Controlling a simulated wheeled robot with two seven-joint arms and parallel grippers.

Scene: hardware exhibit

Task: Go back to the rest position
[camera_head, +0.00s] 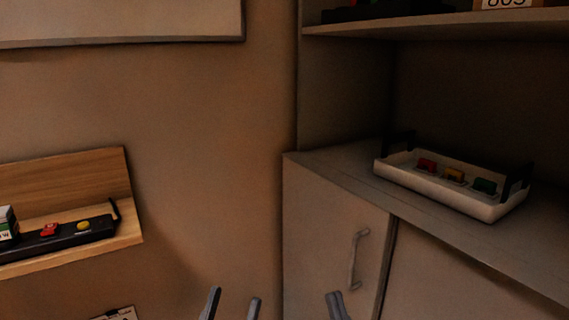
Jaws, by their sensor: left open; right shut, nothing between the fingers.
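My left gripper (232,305) shows at the bottom edge, left of the picture's middle. Its two fingers stand apart with nothing between them. My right gripper (337,305) shows at the bottom edge further right, in front of the cabinet door. Its fingers are together and hold nothing. Only the finger ends of both grippers are in view; the rest of both arms is out of view.
A grey cabinet (325,205) with a door handle (356,260) stands at right. A white tray (442,196) with red, yellow and green items sits on it, below a shelf (440,27). A wooden wall shelf (75,180) at left holds a black strip (62,240).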

